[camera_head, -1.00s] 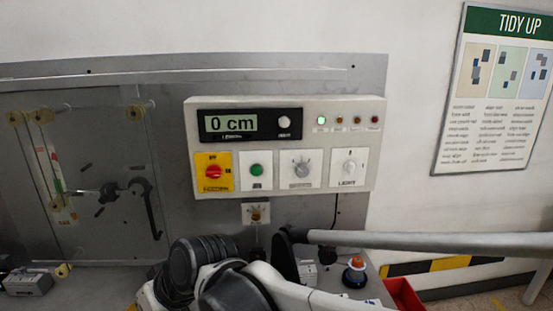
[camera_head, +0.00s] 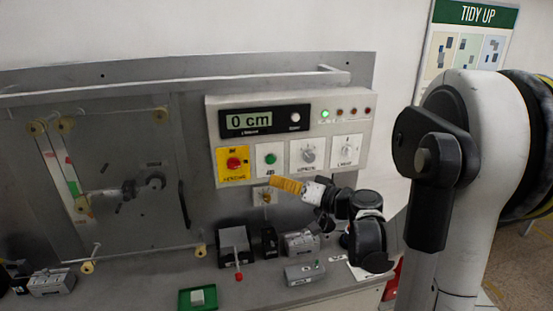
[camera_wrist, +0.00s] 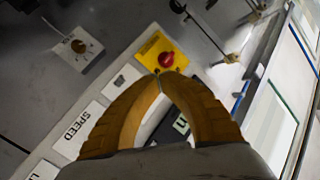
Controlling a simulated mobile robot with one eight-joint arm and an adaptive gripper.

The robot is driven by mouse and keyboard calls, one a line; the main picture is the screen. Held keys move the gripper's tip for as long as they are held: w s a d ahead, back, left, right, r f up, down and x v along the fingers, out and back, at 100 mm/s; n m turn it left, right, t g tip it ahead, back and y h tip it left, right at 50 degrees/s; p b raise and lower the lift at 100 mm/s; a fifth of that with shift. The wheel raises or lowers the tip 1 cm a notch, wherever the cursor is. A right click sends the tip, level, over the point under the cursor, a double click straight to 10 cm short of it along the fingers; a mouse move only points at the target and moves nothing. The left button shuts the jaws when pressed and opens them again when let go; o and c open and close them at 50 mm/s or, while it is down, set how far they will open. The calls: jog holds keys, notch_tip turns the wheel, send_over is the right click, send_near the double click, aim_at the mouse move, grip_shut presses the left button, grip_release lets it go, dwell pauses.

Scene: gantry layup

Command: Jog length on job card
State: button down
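The control box (camera_head: 214,190) on the grey back wall has a display (camera_head: 249,121) reading "0 cm" and a white button (camera_head: 295,118) beside it. Below are a red button (camera_head: 234,162) on a yellow plate, a green button (camera_head: 270,159), a grey knob (camera_head: 309,155) and a light switch (camera_head: 347,150). My gripper (camera_head: 272,181) has its orange fingers just below the green button in the head view. In the wrist view, its fingertips (camera_wrist: 163,74) meet, empty, near the red button (camera_wrist: 166,59). The fingers hide the green button there. I cannot make out a job card's text.
A small knob plate (camera_head: 265,197) is below the box. A clear guard with rollers (camera_head: 37,128) stands left. The bench holds a black box with a red-tipped lever (camera_head: 234,241), grey blocks (camera_head: 301,244) and a green tray (camera_head: 184,305). A TIDY UP poster (camera_head: 478,14) hangs right.

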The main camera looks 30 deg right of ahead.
aim_at(271, 160)
jog(key=shift+w, duration=0.15)
jog(key=w+d, duration=0.2)
jog(key=w, duration=0.6)
jog(key=shift+d, duration=0.2)
jog(key=shift+w, duration=0.25)
dwell(1.4)
jog(key=shift+w+d, duration=0.15)
jog(key=shift+w, duration=0.1)
